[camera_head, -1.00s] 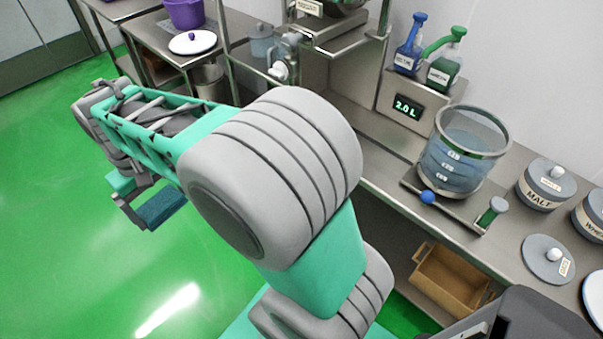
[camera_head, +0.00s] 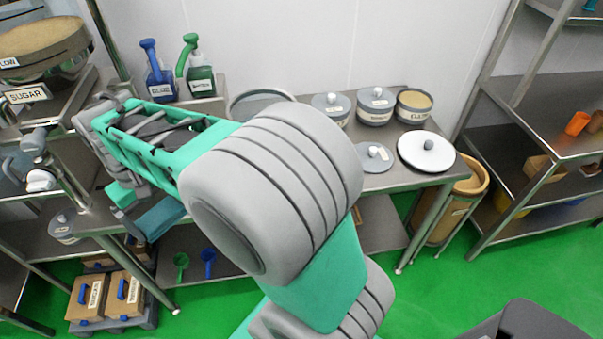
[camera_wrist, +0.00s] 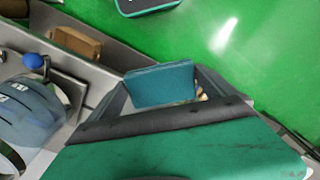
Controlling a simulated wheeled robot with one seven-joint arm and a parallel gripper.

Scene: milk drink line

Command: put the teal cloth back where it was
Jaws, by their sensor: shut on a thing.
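The teal cloth (camera_head: 162,217) is a folded, flat-sided piece held in my gripper (camera_head: 140,218). In the head view it hangs at the left, in front of the steel bench. The wrist view shows the cloth (camera_wrist: 160,84) between the two dark fingers of my gripper (camera_wrist: 162,92), which are shut on it. It appears clear of any surface. I cannot tell from these frames where the cloth lay before. My arm hides the middle of the bench.
Boxes (camera_head: 124,294) stand low at left. A shelf rack (camera_head: 540,105) stands right. Green floor is open in front.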

